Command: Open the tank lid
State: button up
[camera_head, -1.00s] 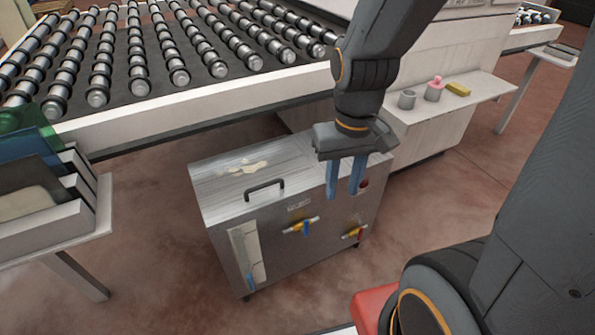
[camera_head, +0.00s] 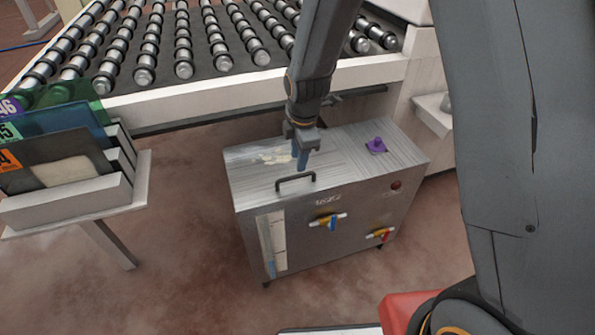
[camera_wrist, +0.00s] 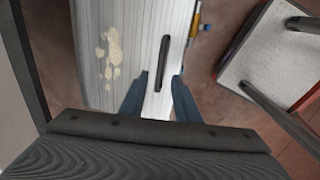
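The tank is a brushed-metal box (camera_head: 350,215) below the roller table. Its lid (camera_head: 255,178) lies flat and closed on top, with a pale stain and a dark bar handle (camera_head: 296,180) at the front edge. My gripper (camera_head: 300,160) is above the lid, just behind the handle in the head view. In the wrist view the handle (camera_wrist: 163,63) lies ahead of and between the two blue fingertips (camera_wrist: 158,85). Whether a fingertip touches the lid is not clear.
A purple knob-like object (camera_head: 376,145) sits on the tank's right top. Coloured valves (camera_head: 328,220) are on its front. A rack of glass panes (camera_head: 60,160) stands at the left. The roller conveyor (camera_head: 190,45) is behind.

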aim_at(297, 176)
jog(key=shift+w+a+f+p, duration=0.1)
jog(key=shift+w+f, duration=0.1)
jog(key=shift+f, duration=1)
jog(key=shift+w+f+p, duration=0.15)
jog(key=shift+w+f, duration=0.1)
jog(key=shift+f, duration=0.95)
jog(key=shift+w+a+f+p, duration=0.1)
jog(key=shift+w+f, duration=0.1)
jog(key=shift+f, duration=1)
grip_shut()
